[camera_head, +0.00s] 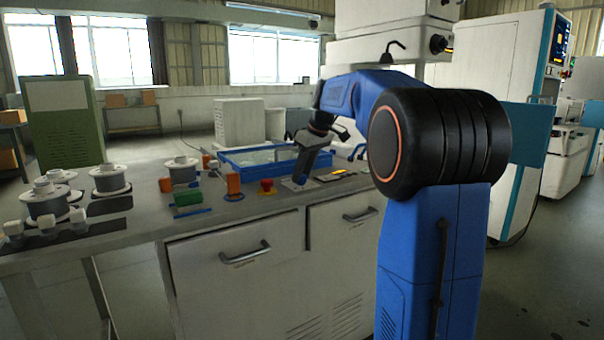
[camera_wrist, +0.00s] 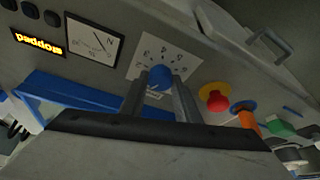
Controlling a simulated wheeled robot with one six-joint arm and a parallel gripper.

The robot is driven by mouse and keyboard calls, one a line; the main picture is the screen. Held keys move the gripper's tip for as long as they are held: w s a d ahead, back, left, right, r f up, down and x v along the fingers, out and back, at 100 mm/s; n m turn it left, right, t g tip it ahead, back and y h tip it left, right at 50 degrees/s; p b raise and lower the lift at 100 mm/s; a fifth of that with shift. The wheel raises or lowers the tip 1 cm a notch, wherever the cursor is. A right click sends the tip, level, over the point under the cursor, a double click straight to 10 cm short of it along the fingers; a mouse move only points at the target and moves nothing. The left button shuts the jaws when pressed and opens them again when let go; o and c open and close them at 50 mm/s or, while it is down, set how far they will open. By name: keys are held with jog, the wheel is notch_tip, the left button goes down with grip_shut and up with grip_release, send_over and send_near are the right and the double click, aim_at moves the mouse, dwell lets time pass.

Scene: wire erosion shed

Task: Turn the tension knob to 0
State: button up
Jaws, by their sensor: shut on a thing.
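The tension knob (camera_wrist: 160,77) is blue and round. In the wrist view it sits on a white dial plate (camera_wrist: 178,47) with dark marks around it. My gripper (camera_wrist: 159,84) is shut on the knob, one grey finger on each side. The marks appear turned and too small to read surely, and I cannot tell which one the knob points at. In the head view my gripper (camera_head: 299,180) reaches down to the white plate (camera_head: 291,186) on the bench, and the knob is hidden there.
A red stop button (camera_wrist: 213,97) on a yellow base is beside the dial plate. On its other side are a needle gauge (camera_wrist: 92,45) and an orange-lit display (camera_wrist: 38,44). A blue-rimmed tray (camera_head: 236,157) stands behind.

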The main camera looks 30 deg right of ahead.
jog(key=n, duration=0.2)
jog(key=n+g+y, duration=0.1)
jog(key=n, duration=0.2)
jog(key=shift+d+y, duration=0.2)
jog(key=shift+y, duration=0.1)
jog(key=shift+n, duration=0.3)
jog(key=o, duration=1)
jog(key=shift+o, duration=0.2)
jog(key=v, duration=1.7)
jog(key=shift+w+r, duration=0.2)
jog(key=shift+w, duration=0.1)
jog(key=shift+d, duration=0.15)
